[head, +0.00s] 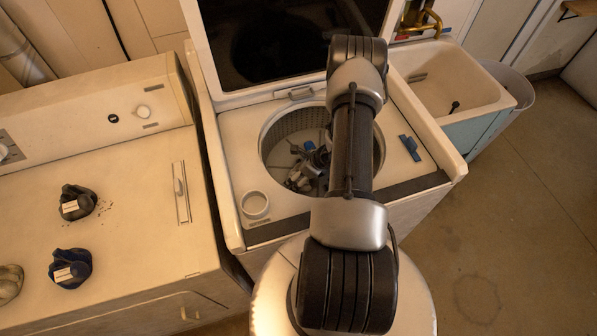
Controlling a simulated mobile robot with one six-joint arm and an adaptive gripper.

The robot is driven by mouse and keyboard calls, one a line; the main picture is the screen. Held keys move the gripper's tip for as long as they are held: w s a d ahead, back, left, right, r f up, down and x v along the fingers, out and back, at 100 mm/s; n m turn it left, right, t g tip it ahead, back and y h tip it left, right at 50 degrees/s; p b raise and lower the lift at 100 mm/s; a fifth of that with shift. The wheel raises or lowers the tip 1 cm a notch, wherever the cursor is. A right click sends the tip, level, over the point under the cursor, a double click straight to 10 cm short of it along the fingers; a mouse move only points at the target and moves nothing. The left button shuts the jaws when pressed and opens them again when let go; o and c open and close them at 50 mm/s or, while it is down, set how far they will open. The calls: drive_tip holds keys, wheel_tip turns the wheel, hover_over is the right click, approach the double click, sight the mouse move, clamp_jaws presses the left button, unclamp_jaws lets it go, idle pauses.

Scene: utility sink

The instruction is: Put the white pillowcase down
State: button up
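My gripper (300,181) reaches down into the open drum of the top-loading washer (278,125), left of my arm. It is small and dark against the drum, and I cannot tell whether its fingers are open or shut, or whether they hold anything. I cannot make out a white pillowcase in this view. My arm covers the right part of the drum opening. A pale beige-grey bundle (9,283), cut off by the left picture edge, lies on the machine at left; I cannot tell what it is.
The washer lid (215,85) stands raised behind the drum. A round white cup (255,205) and a blue item (410,148) sit on the washer top. Dark bundles (76,202) (70,268) lie on the left machine (120,240). A sink (490,92) stands right.

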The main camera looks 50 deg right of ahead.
drive_tip(key=shift+r, duration=0.2)
drive_tip(key=p+v, duration=0.3)
drive_tip(key=v, duration=0.9)
drive_tip(key=w+a+r+n+y, duration=0.1)
drive_tip(key=w+a+r+n, duration=0.3)
drive_tip(key=r, duration=0.3)
drive_tip(key=w+a+r+n+y, duration=0.1)
drive_tip(key=w+a+r+n, duration=0.35)
drive_tip(key=r, duration=0.35)
drive_tip(key=w+a+r+n+y, duration=0.1)
drive_tip(key=a+r+n, duration=0.6)
drive_tip(key=a+r, duration=0.35)
drive_tip(key=s+a+r+n+g, duration=0.2)
drive_tip(key=s+a+r+n, duration=0.5)
drive_tip(key=a+r+n, duration=0.3)
drive_tip(key=s+a+r+n+h, duration=0.1)
drive_tip(key=s+r+n+h, duration=0.3)
drive_tip(key=s+n, duration=0.4)
drive_tip(key=s+r, duration=0.1)
drive_tip(key=s, duration=0.2)
drive_tip(key=shift+s+a+t, duration=0.25)
drive_tip(key=shift+a+t, duration=0.15)
